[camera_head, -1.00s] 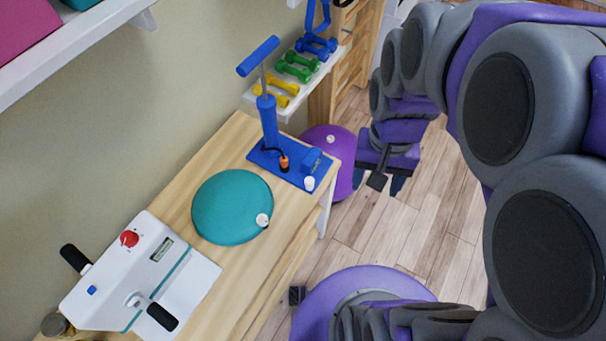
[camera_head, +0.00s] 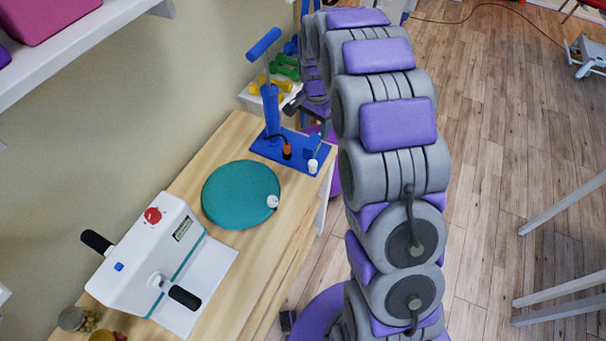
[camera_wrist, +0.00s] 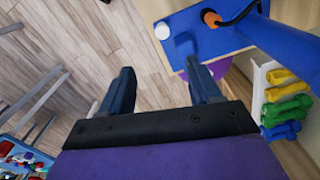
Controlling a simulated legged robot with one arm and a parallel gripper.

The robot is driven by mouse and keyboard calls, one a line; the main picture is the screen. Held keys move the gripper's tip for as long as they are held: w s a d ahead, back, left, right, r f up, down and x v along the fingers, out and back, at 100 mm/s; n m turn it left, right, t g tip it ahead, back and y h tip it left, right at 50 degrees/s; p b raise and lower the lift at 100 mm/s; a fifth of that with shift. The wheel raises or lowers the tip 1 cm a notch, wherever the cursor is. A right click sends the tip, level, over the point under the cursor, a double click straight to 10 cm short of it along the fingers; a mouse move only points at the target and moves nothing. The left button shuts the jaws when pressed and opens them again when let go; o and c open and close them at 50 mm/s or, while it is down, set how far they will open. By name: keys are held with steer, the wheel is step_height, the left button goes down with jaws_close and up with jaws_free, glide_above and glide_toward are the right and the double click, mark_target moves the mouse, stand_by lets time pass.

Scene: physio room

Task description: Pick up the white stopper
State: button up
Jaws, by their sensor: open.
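A small white cylinder (camera_head: 313,166), which looks like the white stopper, stands at the near right corner of the blue pump's base (camera_head: 270,152) on the wooden table. It also shows in the wrist view (camera_wrist: 162,31). A second small white piece (camera_head: 272,202) sits on the edge of the teal disc (camera_head: 235,190), so I cannot be fully sure which is the stopper. My gripper (camera_wrist: 161,72) is open and empty, its fingers apart. In the wrist view the white cylinder lies beyond the fingertips, in line with the gap.
A blue hand pump (camera_head: 271,108) rises from the base. A white device (camera_head: 150,255) with black handles stands at the near table end. Dumbbells (camera_head: 272,82) lie on a low shelf behind. A purple ball (camera_wrist: 219,68) is partly hidden. Open wooden floor (camera_head: 480,130) lies right.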

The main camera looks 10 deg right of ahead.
steer(key=f, duration=0.1)
steer(key=b, duration=0.3)
glide_above(313, 162)
steer(key=f, duration=1.2)
steer(key=shift+a+f, duration=0.1)
steer(key=shift+a, duration=0.15)
steer(key=shift+d+f, duration=0.35)
steer(key=shift+d, duration=0.05)
steer(key=shift+d+f, duration=0.1)
steer(key=shift+f, duration=0.3)
step_height(313, 162, down, 4)
steer(key=shift+s+r+b, duration=0.1)
steer(key=shift+r+b, duration=0.1)
steer(key=shift+b, duration=0.4)
steer(key=shift+a+f, duration=0.25)
steer(key=shift+a, duration=0.1)
steer(key=shift+a+r, duration=0.1)
steer(key=shift+a, duration=0.05)
steer(key=shift+d, duration=0.35)
steer(key=c, duration=0.6)
steer(key=shift+a, duration=0.1)
steer(key=c, duration=0.5)
steer(key=shift+o, duration=0.2)
